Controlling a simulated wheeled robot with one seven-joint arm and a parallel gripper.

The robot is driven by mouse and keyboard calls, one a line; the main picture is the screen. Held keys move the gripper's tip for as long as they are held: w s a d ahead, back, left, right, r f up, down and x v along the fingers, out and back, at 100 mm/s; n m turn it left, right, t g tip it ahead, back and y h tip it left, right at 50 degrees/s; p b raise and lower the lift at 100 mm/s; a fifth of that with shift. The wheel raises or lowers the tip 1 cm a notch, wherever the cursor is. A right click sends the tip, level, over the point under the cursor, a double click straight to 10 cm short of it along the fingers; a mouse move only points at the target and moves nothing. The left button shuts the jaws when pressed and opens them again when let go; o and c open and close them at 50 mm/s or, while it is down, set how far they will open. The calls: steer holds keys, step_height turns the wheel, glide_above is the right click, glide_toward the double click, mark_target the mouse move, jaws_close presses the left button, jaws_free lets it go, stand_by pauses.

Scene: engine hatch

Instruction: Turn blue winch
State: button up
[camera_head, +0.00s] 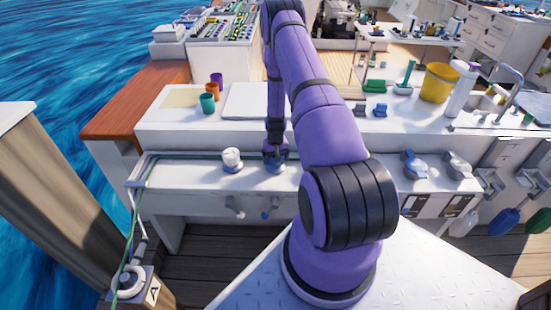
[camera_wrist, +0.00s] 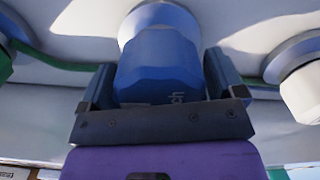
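The blue winch (camera_head: 276,167) stands on the white ledge, right of a white winch (camera_head: 232,159). My gripper (camera_head: 275,151) is at the blue winch from above and hides part of it. In the wrist view, the faceted blue winch (camera_wrist: 158,62) with partly hidden lettering sits between the two fingers of my gripper (camera_wrist: 162,85). One finger is on each side, very close to its faces. I cannot tell whether both press on it. The white winch also shows at the right edge of the wrist view (camera_wrist: 303,88).
A green rope (camera_head: 185,155) runs along the ledge behind the winches. Two small knobs, one grey (camera_head: 235,206) and one blue-tipped (camera_head: 268,208), stick out of the front below. Cups (camera_head: 208,103) and a yellow bucket (camera_head: 438,83) stand on the counter behind.

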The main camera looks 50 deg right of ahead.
steer(key=shift+o, duration=0.7)
steer(key=shift+r, duration=0.15)
step_height(320, 180, up, 10)
steer(key=shift+r, duration=0.25)
